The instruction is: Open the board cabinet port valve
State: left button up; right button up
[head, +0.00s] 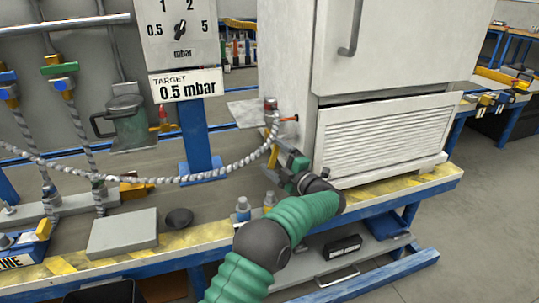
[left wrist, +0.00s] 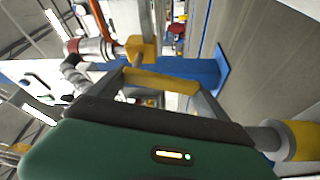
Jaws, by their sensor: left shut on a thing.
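The cabinet port valve (head: 271,105) is a small grey and red fitting on the left side of the white cabinet (head: 330,60). A thin orange lever (head: 290,119) sticks out from it. My left gripper (head: 277,161) is just below the port, beside the cabinet, shut on a yellow piece (left wrist: 160,82) between its fingers. I cannot tell whether this piece is the valve's handle. In the left wrist view, a yellow block (left wrist: 140,47) and a fitting with a red ring (left wrist: 72,47) are close beyond the fingers. My right gripper is not in view.
A braided hose (head: 225,175) sags across the bench (head: 420,180) to the port. A sign reading target 0.5 mbar (head: 186,85) stands on a blue post (head: 197,135) under a dial panel (head: 178,28). A grey box (head: 122,232) and small bottles (head: 242,208) stand near the front edge.

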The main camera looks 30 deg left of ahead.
pick_arm(q)
jog(key=shift+w+d+f+n+g+h, duration=0.15)
jog(key=shift+w+f+n+h, duration=0.1)
jog(key=shift+n, duration=0.45)
jog(key=shift+w+d+f+n+g+h, duration=0.15)
jog(key=shift+n+h, duration=0.1)
jog(key=shift+n, duration=0.45)
jog(key=shift+o, duration=0.2)
jog(key=o, duration=1.8)
jog(key=shift+o, duration=0.2)
jog(key=shift+d+r+p, duration=0.1)
jog(key=shift+d+p, duration=0.05)
jog(key=shift+p, duration=0.2)
jog(key=p+v, duration=0.5)
jog(key=v, duration=1.1)
jog(key=shift+d+p, duration=0.3)
jog(key=shift+p, duration=0.05)
jog(key=shift+s, duration=0.1)
